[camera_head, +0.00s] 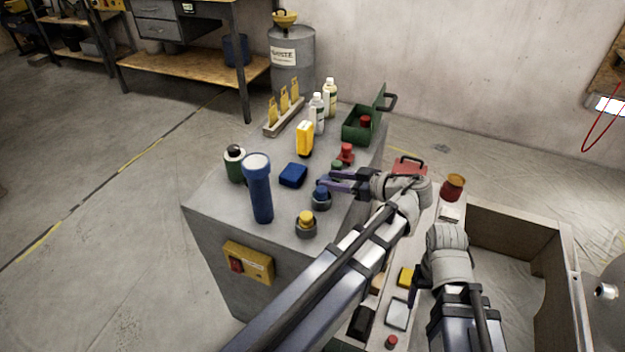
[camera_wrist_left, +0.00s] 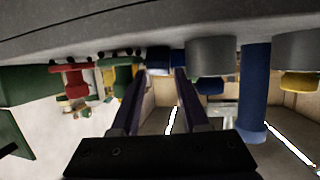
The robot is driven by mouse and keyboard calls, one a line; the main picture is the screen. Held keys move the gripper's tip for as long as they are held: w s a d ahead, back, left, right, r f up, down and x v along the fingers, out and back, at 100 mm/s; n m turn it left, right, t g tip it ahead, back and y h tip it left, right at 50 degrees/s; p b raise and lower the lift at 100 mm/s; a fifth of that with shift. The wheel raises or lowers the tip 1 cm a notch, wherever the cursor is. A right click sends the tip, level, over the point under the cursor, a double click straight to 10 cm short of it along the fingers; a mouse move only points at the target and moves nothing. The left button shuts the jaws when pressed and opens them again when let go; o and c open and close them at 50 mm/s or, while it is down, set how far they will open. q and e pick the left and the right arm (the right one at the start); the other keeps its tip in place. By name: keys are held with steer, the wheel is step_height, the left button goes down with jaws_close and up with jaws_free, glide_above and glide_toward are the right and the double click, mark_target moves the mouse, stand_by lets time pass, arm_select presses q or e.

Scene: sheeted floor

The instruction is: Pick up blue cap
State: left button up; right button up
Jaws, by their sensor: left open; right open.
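The blue cap (camera_head: 321,192) sits in a grey round holder on the grey cabinet top (camera_head: 225,200), in front of the blue box (camera_head: 293,175). My left gripper (camera_head: 333,180) is open and empty, its dark fingers pointing left close beside the cap. In the left wrist view, which looks upside down, the blue cap (camera_wrist_left: 210,85) is right of the two fingers (camera_wrist_left: 157,85), not between them. Whether a finger touches it I cannot tell. My right gripper (camera_head: 418,288) is open, low above the lower surface at right, its fingers partly hidden.
A tall blue cylinder (camera_head: 260,190), a yellow cap in a grey holder (camera_head: 306,222), a green cap (camera_head: 337,168) and a red piece (camera_head: 346,153) stand nearby. White bottles (camera_head: 317,112), a yellow item (camera_head: 304,139) and an open green box (camera_head: 358,125) are farther back.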

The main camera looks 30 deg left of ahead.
arm_select(q)
steer(key=shift+a+f, duration=0.1)
steer(key=shift+a, duration=0.2)
steer(key=shift+d, duration=0.15)
steer(key=shift+c, duration=0.4)
jaws_close()
arm_select(e)
steer(key=shift+w+a+f, duration=0.1)
steer(key=shift+a, duration=0.25)
arm_select(q)
step_height(320, 180, up, 10)
steer(key=p, duration=1)
arm_select(e)
step_height(320, 180, up, 10)
